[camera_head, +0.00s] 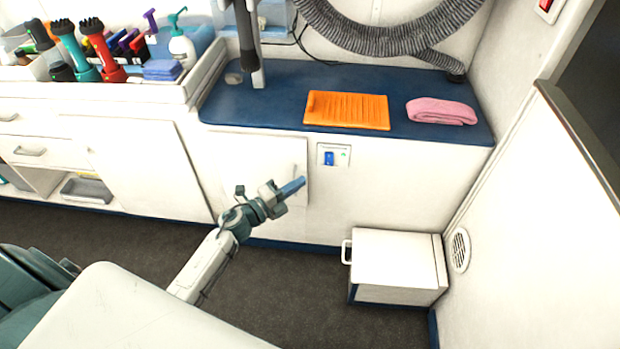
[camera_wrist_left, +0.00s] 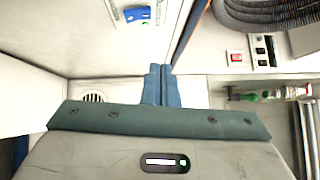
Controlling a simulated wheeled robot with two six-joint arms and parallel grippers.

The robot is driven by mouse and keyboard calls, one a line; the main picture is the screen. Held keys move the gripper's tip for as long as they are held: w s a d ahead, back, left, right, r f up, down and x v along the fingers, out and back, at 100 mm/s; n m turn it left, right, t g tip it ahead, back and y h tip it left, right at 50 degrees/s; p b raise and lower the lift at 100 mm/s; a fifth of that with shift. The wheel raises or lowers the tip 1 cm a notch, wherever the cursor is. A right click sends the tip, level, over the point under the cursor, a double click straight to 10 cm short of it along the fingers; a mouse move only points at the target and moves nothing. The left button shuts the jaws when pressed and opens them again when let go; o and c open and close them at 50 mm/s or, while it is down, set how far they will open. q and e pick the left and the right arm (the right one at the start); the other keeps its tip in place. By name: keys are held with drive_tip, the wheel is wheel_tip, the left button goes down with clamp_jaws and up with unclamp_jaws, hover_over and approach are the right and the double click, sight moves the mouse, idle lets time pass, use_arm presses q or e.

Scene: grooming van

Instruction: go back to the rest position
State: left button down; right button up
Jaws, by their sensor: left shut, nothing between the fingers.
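My left gripper (camera_head: 292,187) is in front of the white cabinet below the blue counter, to the left of the small switch panel. Its blue fingers are shut with nothing between them. In the left wrist view the two fingers (camera_wrist_left: 161,86) stand side by side, pressed together. My right gripper is not in view.
The blue counter (camera_head: 270,105) holds an orange mat (camera_head: 346,110) and a folded pink towel (camera_head: 441,111). A white step box (camera_head: 398,262) stands on the floor at right. A switch panel (camera_head: 333,155) is on the cabinet front. Dark floor is clear between.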

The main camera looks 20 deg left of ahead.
use_arm(q)
drive_tip(key=shift+s+a, duration=0.4)
drive_tip(key=shift+s, duration=0.15)
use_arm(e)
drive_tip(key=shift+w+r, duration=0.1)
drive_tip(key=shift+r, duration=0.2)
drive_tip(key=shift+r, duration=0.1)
